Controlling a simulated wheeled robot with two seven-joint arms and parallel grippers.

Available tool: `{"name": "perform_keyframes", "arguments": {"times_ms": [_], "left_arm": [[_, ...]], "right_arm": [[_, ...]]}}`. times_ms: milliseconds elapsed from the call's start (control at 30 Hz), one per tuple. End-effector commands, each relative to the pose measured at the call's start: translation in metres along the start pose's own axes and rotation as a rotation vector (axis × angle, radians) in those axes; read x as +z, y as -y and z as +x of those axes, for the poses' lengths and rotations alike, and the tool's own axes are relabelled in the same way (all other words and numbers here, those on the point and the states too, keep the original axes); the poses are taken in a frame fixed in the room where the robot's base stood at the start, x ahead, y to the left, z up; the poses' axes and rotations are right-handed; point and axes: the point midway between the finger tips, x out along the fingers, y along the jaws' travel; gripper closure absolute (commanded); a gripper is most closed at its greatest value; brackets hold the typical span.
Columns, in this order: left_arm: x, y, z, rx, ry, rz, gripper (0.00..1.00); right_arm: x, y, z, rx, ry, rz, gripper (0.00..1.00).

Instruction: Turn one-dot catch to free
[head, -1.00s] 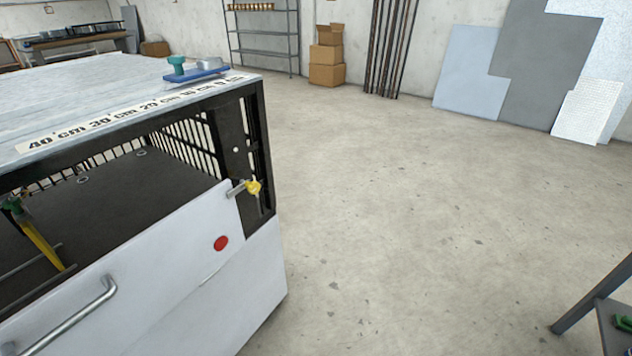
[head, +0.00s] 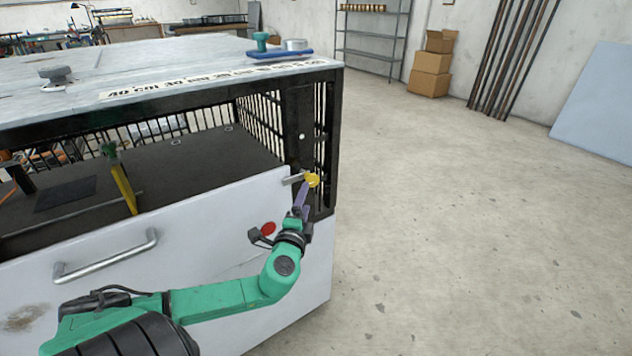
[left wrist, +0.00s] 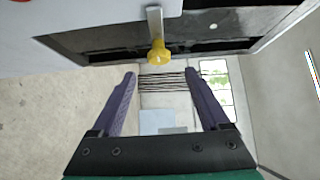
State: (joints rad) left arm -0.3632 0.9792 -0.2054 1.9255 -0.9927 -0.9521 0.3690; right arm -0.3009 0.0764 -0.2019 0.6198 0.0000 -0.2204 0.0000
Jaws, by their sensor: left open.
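The catch has a yellow knob (head: 312,180) on a short grey metal bar at the upper right corner of the white front panel, beside the black frame post. One white dot (head: 301,136) shows on the post above it. In the left wrist view the yellow knob (left wrist: 159,54) hangs at the end of its bar, just beyond my fingertips and between their lines. My left gripper (head: 302,196) is close below the knob in the head view. In the left wrist view its purple fingers (left wrist: 160,78) are open with nothing between them. My right gripper is not in view.
The white front panel (head: 215,225) carries a metal handle (head: 108,257) and a red disc (head: 268,228). A blue tray (head: 280,56) lies on the table top (head: 130,62). A yellow post (head: 124,187) stands inside the frame. Open floor (head: 450,220) lies to the right.

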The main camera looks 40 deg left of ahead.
Motion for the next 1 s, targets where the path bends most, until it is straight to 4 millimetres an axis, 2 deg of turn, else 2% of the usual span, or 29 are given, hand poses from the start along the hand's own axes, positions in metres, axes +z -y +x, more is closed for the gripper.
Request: {"name": "perform_keyframes", "arguments": {"times_ms": [33,200,400,533,733,767,900,967,1000], "left_arm": [[0.001,0.003,0.014,-0.006,0.004,-0.001,0.21],[0.001,0.001,0.055,-0.003,0.005,-0.002,0.21],[0.001,0.0,0.09,0.0,0.004,-0.003,0.21],[0.0,-0.001,0.098,0.003,0.001,-0.003,0.21],[0.001,-0.001,0.099,0.003,0.001,-0.002,0.21],[0.001,-0.001,0.099,0.003,0.001,-0.002,0.25],[0.001,-0.001,0.099,0.003,0.001,-0.002,0.79],[0.001,-0.001,0.099,0.003,0.001,-0.002,1.0],[0.001,-0.001,0.099,0.003,0.001,-0.002,1.0]], "right_arm": [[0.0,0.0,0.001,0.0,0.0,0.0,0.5],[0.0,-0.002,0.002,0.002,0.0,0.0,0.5],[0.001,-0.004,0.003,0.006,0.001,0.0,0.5],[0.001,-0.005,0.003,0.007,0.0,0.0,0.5],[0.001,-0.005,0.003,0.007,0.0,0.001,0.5],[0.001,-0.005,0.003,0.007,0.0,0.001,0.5],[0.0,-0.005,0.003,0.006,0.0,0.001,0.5],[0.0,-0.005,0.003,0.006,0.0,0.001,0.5],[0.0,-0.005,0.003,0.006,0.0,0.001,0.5]]}}
